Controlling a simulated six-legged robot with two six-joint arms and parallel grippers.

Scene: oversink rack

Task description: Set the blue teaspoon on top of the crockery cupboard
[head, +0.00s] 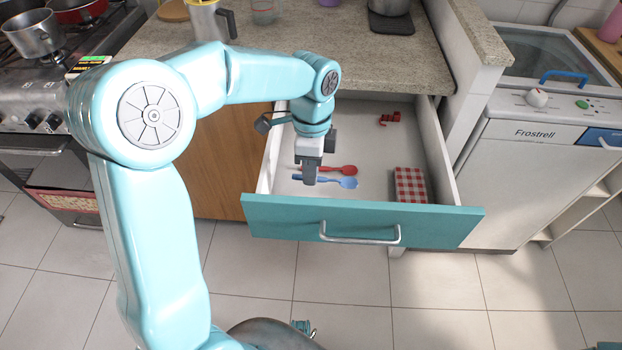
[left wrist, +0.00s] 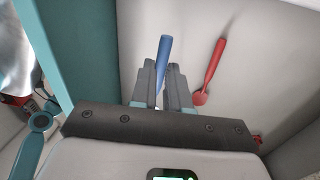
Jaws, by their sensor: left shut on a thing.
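The blue teaspoon (head: 347,183) is in the open drawer (head: 440,228), near its front panel. My left gripper (head: 310,182) reaches down into the drawer and is shut on the teaspoon. In the left wrist view the blue handle (left wrist: 165,47) sticks out beyond the fingertips (left wrist: 164,75); the rest is partly hidden by the fingers. I cannot tell whether the spoon still touches the drawer floor. No crockery cupboard can be made out for certain. My right gripper is not in view.
A red spoon (head: 342,169) lies just behind the blue one, and also shows in the left wrist view (left wrist: 216,65). A red-checked item (head: 410,185) and a small red object (head: 389,119) are in the drawer. The worktop (head: 330,40) overhangs the drawer's back.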

